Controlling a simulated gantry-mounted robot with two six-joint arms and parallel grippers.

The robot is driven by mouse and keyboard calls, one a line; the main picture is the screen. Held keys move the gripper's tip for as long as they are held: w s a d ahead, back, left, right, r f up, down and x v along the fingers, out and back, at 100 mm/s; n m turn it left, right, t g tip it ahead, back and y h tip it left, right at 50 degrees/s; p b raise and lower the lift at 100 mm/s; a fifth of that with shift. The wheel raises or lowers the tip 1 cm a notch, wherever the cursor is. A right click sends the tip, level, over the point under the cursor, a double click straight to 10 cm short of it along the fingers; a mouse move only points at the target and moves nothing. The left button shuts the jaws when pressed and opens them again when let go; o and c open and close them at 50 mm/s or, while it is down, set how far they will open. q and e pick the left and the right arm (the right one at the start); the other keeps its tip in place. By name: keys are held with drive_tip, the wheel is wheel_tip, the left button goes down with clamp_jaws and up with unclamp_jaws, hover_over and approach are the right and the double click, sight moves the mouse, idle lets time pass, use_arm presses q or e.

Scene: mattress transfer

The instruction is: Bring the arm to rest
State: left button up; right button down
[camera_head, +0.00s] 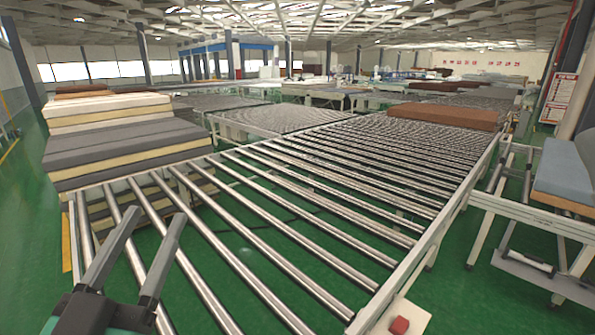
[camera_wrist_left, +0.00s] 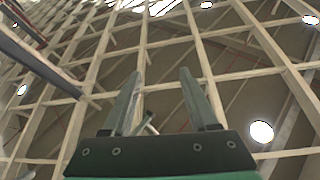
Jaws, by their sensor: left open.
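My left gripper (camera_head: 143,243) is at the lower left of the head view, raised in front of the near end of the roller conveyor (camera_head: 300,190). Its two dark fingers are spread apart with nothing between them. In the left wrist view the gripper (camera_wrist_left: 158,88) points up at the ceiling beams, and its fingers are apart and empty. My right gripper does not show in either view. A brown mattress (camera_head: 444,116) lies on the far end of the conveyor.
Stacked grey and cream mattresses (camera_head: 125,150) stand left of the conveyor. A blue-grey mattress (camera_head: 566,168) lies on a side frame at the right. A red button box (camera_head: 400,325) sits at the conveyor's near right corner. Green floor shows between the rollers.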

use_arm(q)
drive_tip(key=s+r+n+t+p, duration=0.2)
drive_tip(key=s+r+t, duration=0.3)
drive_tip(key=s+r, duration=0.8)
wheel_tip(320, 180, up, 18)
drive_tip(key=w+p, duration=0.2)
drive_tip(key=p, duration=1.4)
drive_tip(key=shift+w+d+f+h, duration=0.15)
drive_tip(key=shift+d+h, duration=0.15)
drive_tip(key=shift+h, duration=0.1)
